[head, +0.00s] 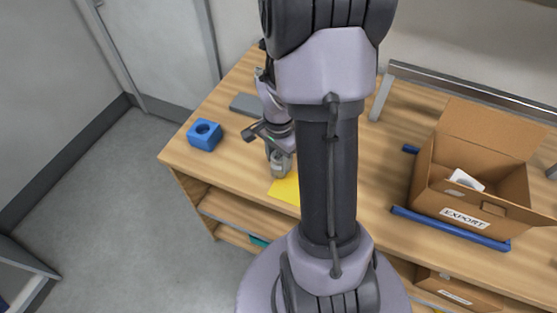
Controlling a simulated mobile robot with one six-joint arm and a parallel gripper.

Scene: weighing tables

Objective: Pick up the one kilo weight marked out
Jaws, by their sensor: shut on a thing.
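A small grey metal weight (281,166) is at the front part of the wooden table, by the left end of a yellow sheet (286,190). My gripper (279,150) is shut on its upper part. The weight looks upright. I cannot tell whether its base touches the sheet or is just above it. No marking on the weight can be read. My own arm hides much of the table's middle and part of the yellow sheet.
A blue block with a round hole (204,134) sits at the table's left. A dark grey flat thing (246,105) lies behind it. An open cardboard box labelled EXPORT (477,216) stands at the right by a blue bar (450,228).

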